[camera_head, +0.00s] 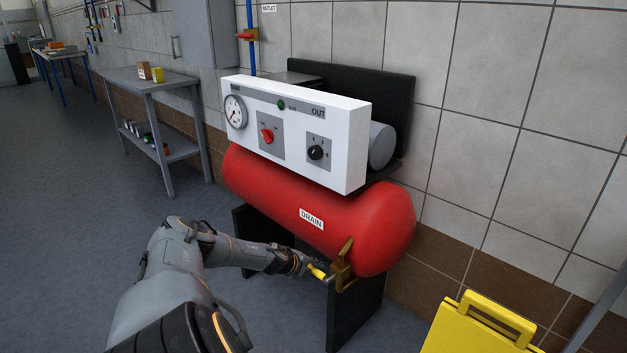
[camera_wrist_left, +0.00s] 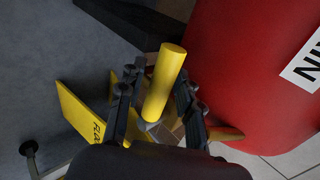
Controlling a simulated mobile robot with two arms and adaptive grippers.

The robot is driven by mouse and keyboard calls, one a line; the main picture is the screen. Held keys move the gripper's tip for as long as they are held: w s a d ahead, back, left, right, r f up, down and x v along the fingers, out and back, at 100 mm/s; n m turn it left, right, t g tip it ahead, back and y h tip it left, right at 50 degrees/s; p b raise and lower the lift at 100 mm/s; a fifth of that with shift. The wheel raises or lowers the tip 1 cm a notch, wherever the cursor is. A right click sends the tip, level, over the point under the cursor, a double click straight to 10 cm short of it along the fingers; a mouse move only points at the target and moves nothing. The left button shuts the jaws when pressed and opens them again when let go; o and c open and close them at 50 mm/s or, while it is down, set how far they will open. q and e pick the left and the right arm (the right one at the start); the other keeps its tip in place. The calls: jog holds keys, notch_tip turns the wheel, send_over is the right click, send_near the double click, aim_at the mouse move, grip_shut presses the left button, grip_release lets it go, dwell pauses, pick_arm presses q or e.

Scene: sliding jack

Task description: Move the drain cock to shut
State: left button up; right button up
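The drain cock (camera_head: 343,266) is a brass valve at the lower right end of the red tank, under the DRAIN label (camera_head: 311,219). Its yellow handle (camera_head: 318,271) points left towards my left gripper (camera_head: 306,266). In the left wrist view the handle (camera_wrist_left: 165,83) stands between the two fingers of my left gripper (camera_wrist_left: 155,100). The fingers are apart, with a gap visible on the handle's left side; contact on its right side is unclear. The brass body is mostly hidden behind the fingers. My right gripper is not in view.
The red tank (camera_head: 290,205) carries a white panel (camera_head: 290,120) with a gauge and two knobs, and stands on dark legs (camera_head: 352,312) by the tiled wall. A yellow floor sign (camera_head: 480,325) stands at the lower right. A grey workbench (camera_head: 150,80) is at the left.

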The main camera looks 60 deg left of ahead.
pick_arm(q)
jog(key=shift+r, duration=0.1)
jog(key=s+d+r, duration=0.1)
jog(key=s+d, duration=0.1)
jog(key=s, duration=0.5)
jog(key=s+d+r, duration=0.1)
jog(key=s+r, duration=0.1)
jog(key=s, duration=0.6)
jog(key=shift+d+r, duration=0.2)
jog(key=shift+d, duration=0.2)
dwell(0.8)
dwell(0.5)
